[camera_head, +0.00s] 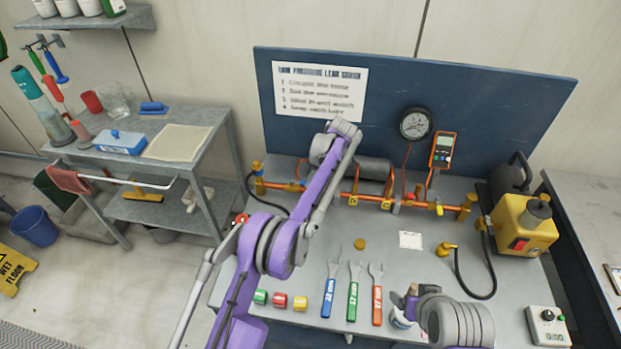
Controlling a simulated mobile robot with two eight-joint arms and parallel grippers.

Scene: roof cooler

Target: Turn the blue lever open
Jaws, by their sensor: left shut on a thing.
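The blue lever (295,187) is a small blue piece on the left part of the brass pipe run (340,197) at the back of the bench. My purple and grey left arm comes in from the lower left and reaches over the bench in front of it. My left gripper (306,185) is shut on the blue lever, and the arm hides most of the fingers and part of the lever. How far the lever is turned cannot be made out.
A gauge (415,123) and an orange meter (443,151) stand behind the pipe's right part. Blue, green and orange wrenches (353,292) lie at the front. A yellow pump (525,226) stands at the right. The bench between pipe and wrenches is mostly clear.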

